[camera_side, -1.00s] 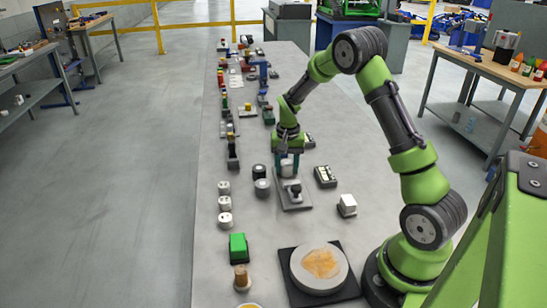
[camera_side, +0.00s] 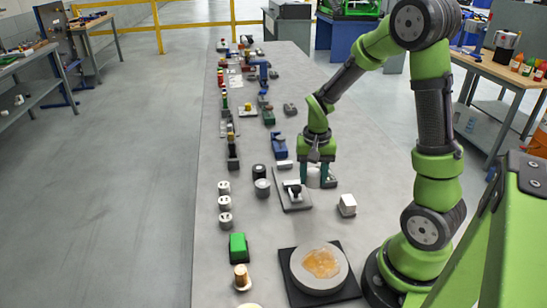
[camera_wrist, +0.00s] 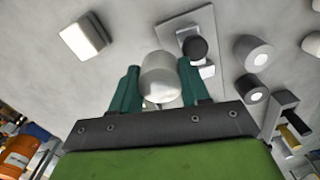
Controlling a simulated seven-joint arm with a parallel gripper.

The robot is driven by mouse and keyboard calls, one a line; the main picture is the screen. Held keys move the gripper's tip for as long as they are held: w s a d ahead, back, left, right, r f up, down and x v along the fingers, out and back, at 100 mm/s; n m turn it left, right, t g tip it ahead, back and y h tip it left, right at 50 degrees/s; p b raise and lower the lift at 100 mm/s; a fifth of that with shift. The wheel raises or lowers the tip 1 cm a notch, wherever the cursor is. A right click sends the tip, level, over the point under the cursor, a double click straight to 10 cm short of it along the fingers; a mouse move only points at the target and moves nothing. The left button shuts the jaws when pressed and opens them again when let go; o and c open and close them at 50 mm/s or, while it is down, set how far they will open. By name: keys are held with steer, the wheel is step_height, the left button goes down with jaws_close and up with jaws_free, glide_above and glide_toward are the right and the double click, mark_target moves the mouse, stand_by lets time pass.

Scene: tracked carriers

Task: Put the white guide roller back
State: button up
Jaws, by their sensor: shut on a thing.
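The white guide roller (camera_wrist: 160,78) is a pale, round-ended cylinder in the wrist view. My gripper (camera_wrist: 158,88) is shut on it, with one teal finger at each side. In the side view my gripper (camera_side: 318,180) hangs low over the table, just right of a grey plate (camera_side: 301,203), and the roller shows only partly between the fingers. The plate carries a dark round-topped piece (camera_side: 293,187) and a small white block. In the wrist view the plate (camera_wrist: 180,22) and dark top (camera_wrist: 195,47) lie just beyond the right finger, apart from the roller.
A white block (camera_side: 347,205) stands right of my gripper. A grey cylinder (camera_side: 262,188) and a black one (camera_side: 258,171) stand left of the plate, with several white cylinders (camera_side: 224,203) further left. A round disc on a black mat (camera_side: 322,292) lies nearer. Bare table separates these.

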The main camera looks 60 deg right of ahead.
steer(key=shift+s+a+r, duration=0.1)
steer(key=shift+s+a, duration=0.2)
steer(key=shift+s, duration=0.35)
steer(key=shift+s+a+r, duration=0.1)
steer(key=shift+s+a, duration=0.2)
steer(key=shift+s, duration=0.3)
steer(key=shift+w+a+f, duration=0.1)
steer(key=shift+a, duration=0.25)
steer(key=w+a+r+n, duration=0.1)
steer(key=w+a, duration=0.2)
steer(key=w+a+r+n, duration=0.1)
steer(key=w+a+n, duration=0.1)
steer(key=w+a, duration=0.1)
steer(key=w+a+r+n, duration=0.1)
steer(key=w+a, duration=0.2)
steer(key=w, duration=0.1)
steer(key=shift+r, duration=0.35)
glide_above(267, 212)
step_height(267, 212, down, 5)
steer(key=shift+f, duration=2.3)
steer(key=shift+f, duration=0.1)
steer(key=o, duration=1)
steer(key=shift+o, duration=0.2)
